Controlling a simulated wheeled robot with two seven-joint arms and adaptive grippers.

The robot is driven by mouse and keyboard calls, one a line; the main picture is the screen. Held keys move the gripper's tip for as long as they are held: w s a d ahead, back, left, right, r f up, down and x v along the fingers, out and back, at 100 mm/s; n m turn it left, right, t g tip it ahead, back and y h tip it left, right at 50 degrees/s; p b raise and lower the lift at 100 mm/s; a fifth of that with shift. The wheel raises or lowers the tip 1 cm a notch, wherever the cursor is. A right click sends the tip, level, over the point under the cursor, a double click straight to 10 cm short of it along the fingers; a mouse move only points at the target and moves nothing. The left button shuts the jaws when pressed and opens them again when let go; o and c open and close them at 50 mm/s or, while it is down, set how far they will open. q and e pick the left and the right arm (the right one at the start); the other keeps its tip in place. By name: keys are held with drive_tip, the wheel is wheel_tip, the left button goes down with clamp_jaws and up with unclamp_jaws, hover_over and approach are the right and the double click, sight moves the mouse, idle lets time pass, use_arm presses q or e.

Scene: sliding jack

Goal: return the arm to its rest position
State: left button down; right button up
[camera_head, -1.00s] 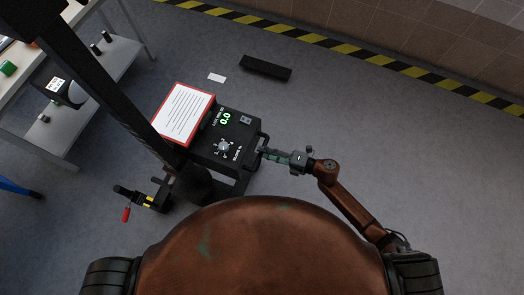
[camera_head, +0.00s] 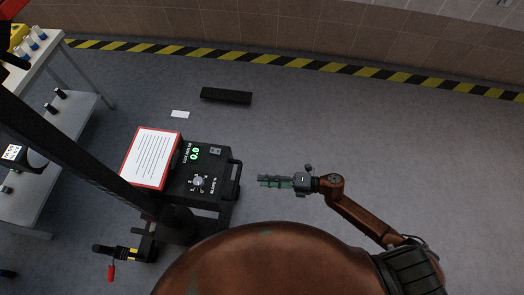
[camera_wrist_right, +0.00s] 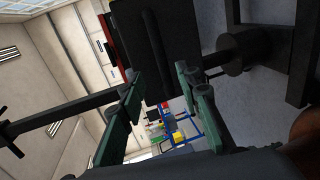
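My right gripper (camera_head: 265,182) is in the middle of the head view, level and pointing left. Its fingers stand apart with nothing between them in the right wrist view (camera_wrist_right: 160,82). The sliding jack's black control box (camera_head: 205,172) shows a green 0.0 readout and a knob. Its side handle (camera_head: 236,182) is just left of my right fingertips, with a small gap of floor between them. My brown right arm (camera_head: 360,218) reaches in from the lower right. My left gripper is not in view.
A red-edged sheet (camera_head: 151,158) sits beside the control box, and a black mast (camera_head: 75,165) crosses the left. A black bar (camera_head: 226,96) and a white card (camera_head: 180,114) lie on the floor. A workbench (camera_head: 47,60) stands at left. Floor right of my gripper is clear.

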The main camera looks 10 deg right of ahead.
drive_tip(key=shift+w, duration=0.1)
